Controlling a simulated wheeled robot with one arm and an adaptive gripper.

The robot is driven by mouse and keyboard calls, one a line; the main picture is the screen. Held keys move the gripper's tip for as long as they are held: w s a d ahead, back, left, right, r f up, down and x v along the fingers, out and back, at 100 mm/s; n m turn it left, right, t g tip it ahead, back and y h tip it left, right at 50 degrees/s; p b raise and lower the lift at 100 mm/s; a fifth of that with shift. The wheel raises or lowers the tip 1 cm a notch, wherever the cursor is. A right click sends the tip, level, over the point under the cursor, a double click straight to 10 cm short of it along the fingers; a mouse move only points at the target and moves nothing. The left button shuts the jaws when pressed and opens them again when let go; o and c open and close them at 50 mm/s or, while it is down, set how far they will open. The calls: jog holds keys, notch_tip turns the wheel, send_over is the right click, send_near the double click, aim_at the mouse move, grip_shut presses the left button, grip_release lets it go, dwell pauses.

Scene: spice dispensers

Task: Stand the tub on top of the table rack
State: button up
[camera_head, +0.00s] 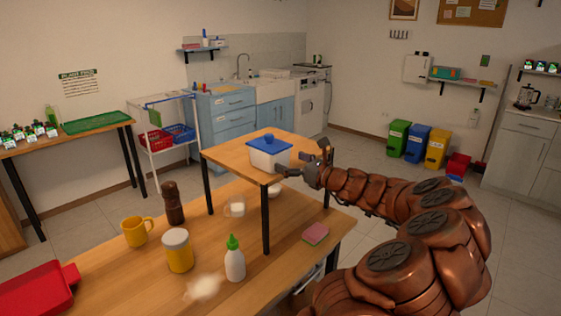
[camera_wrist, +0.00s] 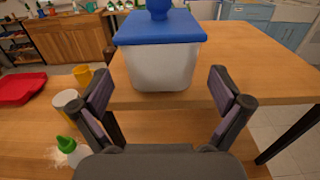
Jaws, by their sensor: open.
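The tub (camera_head: 269,156) is a white box with a blue lid and a round blue knob. It stands upright on top of the wooden table rack (camera_head: 232,154), near the rack's edge by my arm. The tub also shows in the wrist view (camera_wrist: 161,62), just beyond the fingertips, with the rack's top (camera_wrist: 245,60) under it. My gripper (camera_head: 302,171) is open and empty, close beside the tub. In the wrist view its two fingers (camera_wrist: 160,82) are spread apart on either side of the tub's lower front, with no grip on it.
White spills lie nearby. The rack top around the tub is clear.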

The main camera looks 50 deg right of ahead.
jog(key=shift+s+b, duration=0.35)
jog(key=shift+s, duration=2.35)
